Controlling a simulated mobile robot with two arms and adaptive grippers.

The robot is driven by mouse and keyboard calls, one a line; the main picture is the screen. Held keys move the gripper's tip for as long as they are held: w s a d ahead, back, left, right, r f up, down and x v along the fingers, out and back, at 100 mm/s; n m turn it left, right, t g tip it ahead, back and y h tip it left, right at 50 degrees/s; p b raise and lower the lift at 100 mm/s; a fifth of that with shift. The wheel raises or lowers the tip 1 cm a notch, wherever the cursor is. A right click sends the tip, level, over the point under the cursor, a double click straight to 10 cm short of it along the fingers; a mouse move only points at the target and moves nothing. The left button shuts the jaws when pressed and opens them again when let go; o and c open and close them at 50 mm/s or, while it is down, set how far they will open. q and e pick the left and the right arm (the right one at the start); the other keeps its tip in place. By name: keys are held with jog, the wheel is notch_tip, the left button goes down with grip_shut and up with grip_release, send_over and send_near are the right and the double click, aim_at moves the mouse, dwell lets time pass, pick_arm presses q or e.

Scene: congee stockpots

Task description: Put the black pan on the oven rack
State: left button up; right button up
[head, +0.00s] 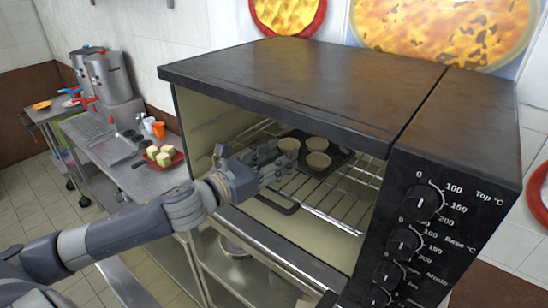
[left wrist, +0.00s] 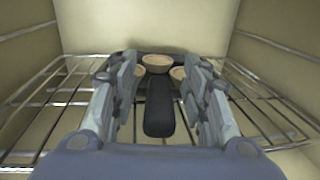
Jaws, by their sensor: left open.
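The black pan (head: 334,163) rests on the wire oven rack (head: 340,193) inside the open oven (head: 290,75), with several small pale cups in and around it. In the left wrist view the pan's dark handle (left wrist: 159,108) points toward me, and the pan's rim and cups show behind it. My left gripper (head: 274,165) is open inside the oven mouth. In the left wrist view its fingers (left wrist: 160,95) stand on either side of the handle, with gaps visible. The rack (left wrist: 55,100) spreads to both sides below. My right gripper is not in view.
The oven's control panel with knobs (head: 424,201) is at the right. A steel counter (head: 140,178) at the left holds a red tray (head: 165,158) with pale blocks and an orange cup (head: 158,130). Large stockpots (head: 108,76) stand behind. The oven walls and roof surround my left gripper.

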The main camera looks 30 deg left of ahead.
pick_arm(q)
jog(key=v, duration=1.2)
dwell(0.6)
jog(key=shift+r, duration=0.1)
